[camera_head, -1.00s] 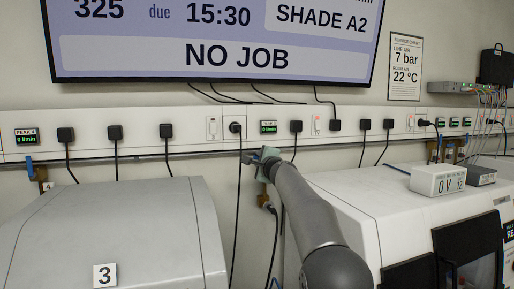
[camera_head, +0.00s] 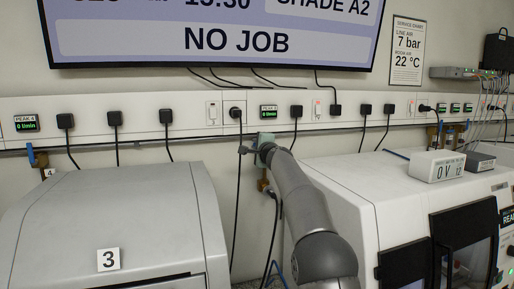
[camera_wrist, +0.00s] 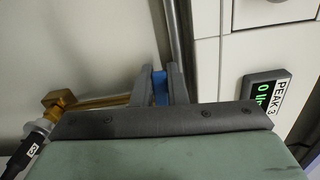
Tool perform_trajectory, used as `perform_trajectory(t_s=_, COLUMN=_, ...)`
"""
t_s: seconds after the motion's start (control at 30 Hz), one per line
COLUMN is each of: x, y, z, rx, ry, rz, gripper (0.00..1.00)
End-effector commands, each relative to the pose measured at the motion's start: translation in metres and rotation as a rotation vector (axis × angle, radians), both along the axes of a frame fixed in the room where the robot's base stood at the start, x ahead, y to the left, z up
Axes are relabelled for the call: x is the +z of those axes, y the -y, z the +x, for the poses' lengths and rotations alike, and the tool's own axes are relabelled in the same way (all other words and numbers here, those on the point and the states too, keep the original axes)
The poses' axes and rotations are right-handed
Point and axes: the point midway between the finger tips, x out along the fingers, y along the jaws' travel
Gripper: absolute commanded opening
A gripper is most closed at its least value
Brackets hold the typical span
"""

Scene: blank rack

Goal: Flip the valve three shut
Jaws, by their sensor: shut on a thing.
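The blue lever of valve three (camera_wrist: 160,88) shows in the wrist view between the two grey fingers of my gripper (camera_wrist: 160,80). My gripper is shut on it; the palm hides part of the lever. The brass valve fitting (camera_wrist: 95,103) runs to the left from the fingers. In the head view my gripper (camera_head: 252,149) is at the wall just below the rail, under the PEAK 3 display (camera_head: 268,111). There the lever is hidden by my gripper. Brass of the fitting (camera_head: 263,185) shows below.
A grey pipe (camera_wrist: 178,30) runs close by the fingers. A black cable (camera_head: 237,190) hangs just left of my gripper. Another valve with a blue lever (camera_head: 31,155) is at the far left. Machine 3 (camera_head: 110,220) and a white machine (camera_head: 365,190) stand below on either side.

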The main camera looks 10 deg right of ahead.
Motion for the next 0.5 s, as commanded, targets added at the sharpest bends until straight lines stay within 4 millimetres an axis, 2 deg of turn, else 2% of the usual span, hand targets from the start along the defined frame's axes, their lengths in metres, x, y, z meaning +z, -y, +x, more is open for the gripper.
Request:
perform_trajectory(t_s=0.03, x=-0.0075, y=0.0, z=-0.0001, rx=0.0, ry=0.01, rz=-0.049, gripper=0.0)
perform_trajectory(t_s=0.13, x=-0.0079, y=-0.0001, z=-0.0002, rx=0.0, ry=0.021, rz=-0.112, gripper=0.0)
perform_trajectory(t_s=0.4, x=-0.0065, y=0.0, z=-0.0001, rx=0.0, ry=0.021, rz=-0.126, gripper=0.0)
perform_trajectory(t_s=0.43, x=-0.0065, y=0.0, z=-0.0001, rx=0.0, ry=0.021, rz=-0.126, gripper=0.15)
perform_trajectory(t_s=0.47, x=-0.0065, y=0.0, z=-0.0001, rx=0.0, ry=0.021, rz=-0.126, gripper=0.22)
perform_trajectory(t_s=0.5, x=-0.0065, y=0.0, z=-0.0001, rx=0.0, ry=0.021, rz=-0.126, gripper=0.22)
